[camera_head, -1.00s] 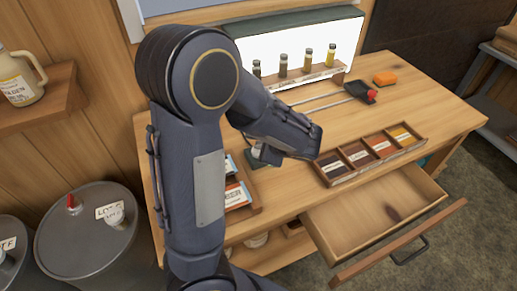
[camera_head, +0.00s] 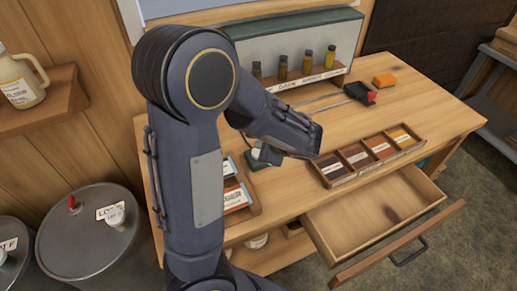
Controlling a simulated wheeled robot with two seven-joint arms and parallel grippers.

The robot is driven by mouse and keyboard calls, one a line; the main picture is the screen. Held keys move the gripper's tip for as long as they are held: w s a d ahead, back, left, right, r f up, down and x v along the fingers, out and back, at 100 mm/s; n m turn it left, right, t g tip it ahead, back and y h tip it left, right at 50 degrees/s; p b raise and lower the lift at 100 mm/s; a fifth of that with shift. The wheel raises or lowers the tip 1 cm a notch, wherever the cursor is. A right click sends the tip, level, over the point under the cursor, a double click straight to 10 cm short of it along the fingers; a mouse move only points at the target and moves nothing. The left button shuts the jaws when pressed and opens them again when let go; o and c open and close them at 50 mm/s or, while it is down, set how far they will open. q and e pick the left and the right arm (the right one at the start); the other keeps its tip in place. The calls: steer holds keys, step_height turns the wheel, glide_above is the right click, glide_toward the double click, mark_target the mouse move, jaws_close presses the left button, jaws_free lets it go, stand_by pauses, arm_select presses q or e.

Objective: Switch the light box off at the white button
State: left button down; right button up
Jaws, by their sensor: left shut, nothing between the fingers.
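The light box (camera_head: 300,48) stands at the back of the wooden bench, and its panel is now dull grey-green and unlit. A small dark green base (camera_head: 254,163) sits on the bench at the left, with a bit of white just above it. I cannot tell whether that white is the button, since my left arm covers most of this spot. My left gripper (camera_head: 262,151) is shut and empty, low over the green base and largely hidden by my own arm. I cannot tell whether it touches anything. My right gripper is not in view.
Several small bottles (camera_head: 307,63) stand on the ledge before the light box. A divided tray (camera_head: 367,160) lies near the bench front, above an open drawer (camera_head: 375,213). Drums stand at lower left.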

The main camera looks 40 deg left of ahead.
arm_select(q)
step_height(320, 180, up, 6)
steer(key=p, duration=0.5)
stand_by(0.4)
steer(key=s+d+n+g+h, duration=0.1)
steer(key=s+d+n+h, duration=0.2)
steer(key=s+n+h, duration=0.6)
steer(key=s+d+r+n+t+h, duration=0.3)
steer(key=s+d+r+n+t, duration=0.1)
steer(key=s+d, duration=0.4)
step_height(320, 180, up, 2)
steer(key=shift+s+d+n+h, duration=0.35)
steer(key=shift+d+n, duration=0.15)
steer(key=shift+d, duration=0.5)
